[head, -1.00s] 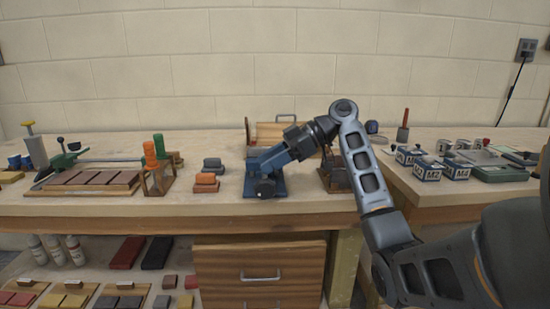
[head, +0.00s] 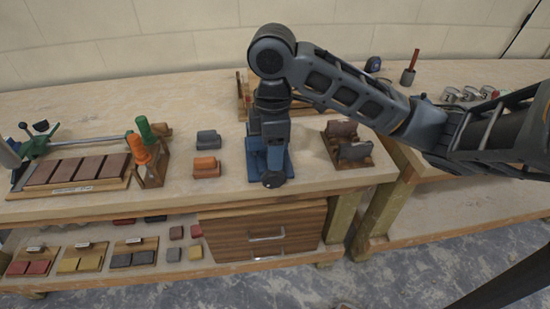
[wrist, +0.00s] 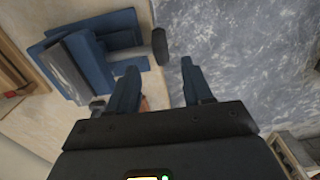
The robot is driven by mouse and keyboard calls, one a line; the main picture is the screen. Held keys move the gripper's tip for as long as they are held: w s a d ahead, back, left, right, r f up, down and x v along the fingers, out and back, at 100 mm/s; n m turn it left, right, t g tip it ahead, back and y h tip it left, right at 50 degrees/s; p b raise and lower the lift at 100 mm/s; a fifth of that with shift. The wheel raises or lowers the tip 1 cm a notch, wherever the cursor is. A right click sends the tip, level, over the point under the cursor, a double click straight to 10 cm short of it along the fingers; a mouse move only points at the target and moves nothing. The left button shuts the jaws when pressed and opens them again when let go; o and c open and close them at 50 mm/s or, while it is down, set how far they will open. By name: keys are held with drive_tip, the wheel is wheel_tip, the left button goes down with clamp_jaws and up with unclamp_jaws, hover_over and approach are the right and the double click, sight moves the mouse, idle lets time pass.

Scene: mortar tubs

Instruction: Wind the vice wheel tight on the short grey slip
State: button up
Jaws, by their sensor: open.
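The blue vice (head: 253,168) stands at the bench's front edge, with its dark round wheel (head: 273,180) facing front. In the wrist view the vice (wrist: 120,25) is at upper left and the wheel (wrist: 160,46) lies ahead of the fingertips. My gripper (head: 268,138) points down over the vice in the head view and partly hides it. In the wrist view my gripper (wrist: 160,72) is open, with nothing between its fingers. A greyish strip (wrist: 68,72) shows along the vice; I cannot tell whether it is the short grey slip or a jaw.
A grey block (head: 208,139) and an orange block (head: 206,166) lie left of the vice. A wooden stand (head: 150,165) holds orange and green handles further left. A wooden rack with dark blocks (head: 348,150) stands close on the right. A drawer (head: 265,235) is below.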

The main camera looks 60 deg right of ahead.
sight(273, 173)
wheel_tip(273, 173, down, 7)
drive_tip(key=shift+f+b, duration=0.15)
drive_tip(key=shift+b, duration=0.6)
drive_tip(key=shift+c, duration=0.3)
clamp_jaws()
